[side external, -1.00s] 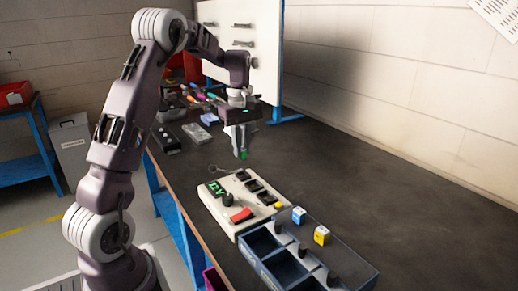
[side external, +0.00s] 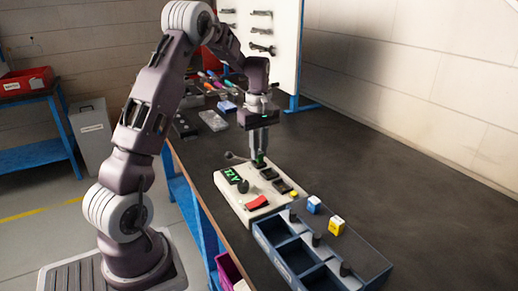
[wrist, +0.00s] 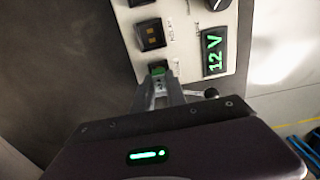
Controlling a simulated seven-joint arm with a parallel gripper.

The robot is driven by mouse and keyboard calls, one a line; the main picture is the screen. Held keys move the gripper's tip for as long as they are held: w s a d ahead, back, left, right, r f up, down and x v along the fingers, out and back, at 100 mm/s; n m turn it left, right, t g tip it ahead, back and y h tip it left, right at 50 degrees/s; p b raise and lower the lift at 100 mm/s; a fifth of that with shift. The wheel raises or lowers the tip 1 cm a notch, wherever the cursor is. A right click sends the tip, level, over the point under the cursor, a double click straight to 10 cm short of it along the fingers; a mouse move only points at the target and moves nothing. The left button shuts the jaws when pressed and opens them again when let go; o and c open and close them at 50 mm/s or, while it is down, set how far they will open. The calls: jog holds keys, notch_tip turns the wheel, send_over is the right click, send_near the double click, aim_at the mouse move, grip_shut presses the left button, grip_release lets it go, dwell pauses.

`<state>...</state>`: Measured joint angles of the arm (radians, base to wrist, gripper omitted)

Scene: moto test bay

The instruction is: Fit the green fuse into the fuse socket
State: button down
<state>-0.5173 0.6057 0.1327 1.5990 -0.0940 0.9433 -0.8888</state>
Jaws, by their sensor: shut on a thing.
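My gripper (side external: 259,156) points down at the far end of the cream panel (side external: 232,204), shut on the green fuse (side external: 260,162). In the wrist view the green fuse (wrist: 158,72) shows as a small green end between the fingertips. It is over the dark socket (wrist: 156,65) at the end of the row, which I take to be the fuse socket. Fingers and fuse hide most of this socket. The fuse appears at or just above the opening; I cannot tell whether it is inside.
The panel carries other sockets (wrist: 150,35), a lit display (wrist: 213,52), a black knob (side external: 243,186) and a red switch (side external: 257,203). A compartment tray (side external: 283,238) stands in front, with a blue block (side external: 313,205) and a yellow block (side external: 336,227). The table's right side is clear.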

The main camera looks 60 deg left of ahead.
jog(key=shift+f, duration=0.55)
dwell(0.7)
dwell(0.5)
jog(key=c, duration=1.3)
grip_release()
jog(key=shift+r, duration=3.5)
